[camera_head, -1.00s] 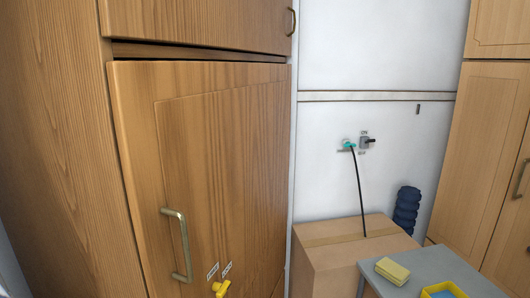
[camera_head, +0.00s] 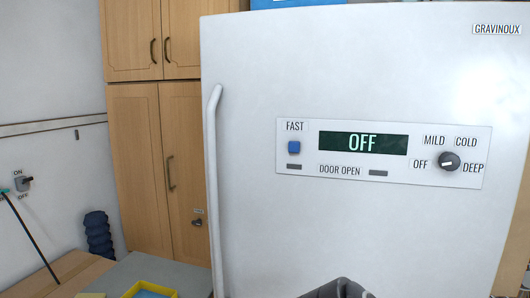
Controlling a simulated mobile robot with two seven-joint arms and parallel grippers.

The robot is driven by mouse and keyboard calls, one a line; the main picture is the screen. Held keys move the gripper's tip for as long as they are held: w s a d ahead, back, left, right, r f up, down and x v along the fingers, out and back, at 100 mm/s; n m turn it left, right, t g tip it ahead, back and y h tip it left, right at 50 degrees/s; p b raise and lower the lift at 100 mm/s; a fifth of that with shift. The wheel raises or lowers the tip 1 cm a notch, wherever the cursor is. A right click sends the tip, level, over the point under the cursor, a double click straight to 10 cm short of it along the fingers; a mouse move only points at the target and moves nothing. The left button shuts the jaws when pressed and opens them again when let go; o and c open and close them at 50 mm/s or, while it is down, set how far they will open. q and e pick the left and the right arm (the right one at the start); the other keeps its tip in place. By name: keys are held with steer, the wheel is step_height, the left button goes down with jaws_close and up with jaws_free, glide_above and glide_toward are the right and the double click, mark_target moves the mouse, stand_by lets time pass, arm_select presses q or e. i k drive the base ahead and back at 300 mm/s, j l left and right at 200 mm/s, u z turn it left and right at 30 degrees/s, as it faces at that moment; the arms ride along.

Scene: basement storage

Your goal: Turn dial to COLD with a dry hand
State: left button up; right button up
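A white freezer (camera_head: 300,80) with a long vertical handle (camera_head: 214,190) fills the right of the view, its door looking shut. Its control panel has a dark round dial (camera_head: 448,161) with a white mark that seems to point left toward OFF. MILD, COLD and DEEP are printed around the dial. The green-lit display (camera_head: 362,143) reads OFF. A blue FAST button (camera_head: 293,147) is at the panel's left. A dark part of my own arm shows at the bottom edge, below the panel and apart from the dial. No fingertips of either gripper are visible.
A grey table (camera_head: 165,270) stands left of the freezer with a yellow tray (camera_head: 134,289) on it. A cardboard box (camera_head: 65,275), a dark blue ribbed object (camera_head: 98,235) and a wall switch (camera_head: 24,183) are farther left. Wooden cabinets (camera_head: 135,150) stand behind.

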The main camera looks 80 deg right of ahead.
mark_target(449, 161)
steer(key=k+l, duration=0.1)
steer(key=k, duration=0.3)
steer(key=k+l, duration=0.1)
steer(key=k, duration=0.25)
steer(key=k+z, duration=0.15)
steer(key=z, duration=0.25)
steer(key=k+l+z, duration=0.15)
steer(key=z, duration=1.55)
